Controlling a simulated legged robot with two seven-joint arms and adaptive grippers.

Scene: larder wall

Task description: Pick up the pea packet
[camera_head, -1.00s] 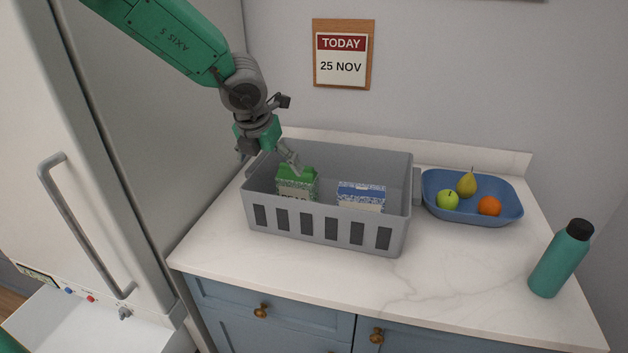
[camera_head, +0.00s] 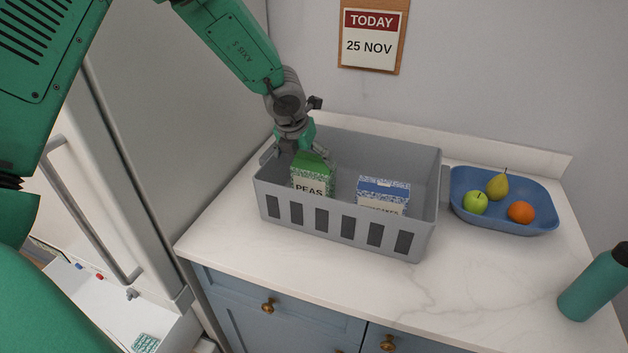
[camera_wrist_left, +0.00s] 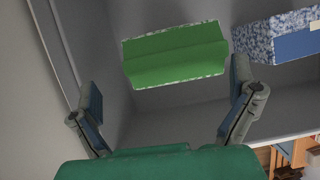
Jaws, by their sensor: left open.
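The pea packet (camera_head: 314,176) is a green carton with a white label reading PEAS. It stands upright in the left part of the grey basket (camera_head: 340,219), its lower part hidden by the basket's front wall. My left gripper (camera_head: 298,150) is just behind and above the packet, partly hidden by it. In the left wrist view the packet's green top (camera_wrist_left: 175,55) lies ahead of and between the two spread fingers of my left gripper (camera_wrist_left: 167,115), with nothing held. My right gripper is not in view.
A blue and white carton (camera_head: 383,193) stands in the basket to the right of the packet. A blue bowl (camera_head: 475,219) of fruit and a teal bottle (camera_head: 594,287) are further right. The fridge (camera_head: 185,150) stands close on the left. The counter front (camera_head: 300,262) is clear.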

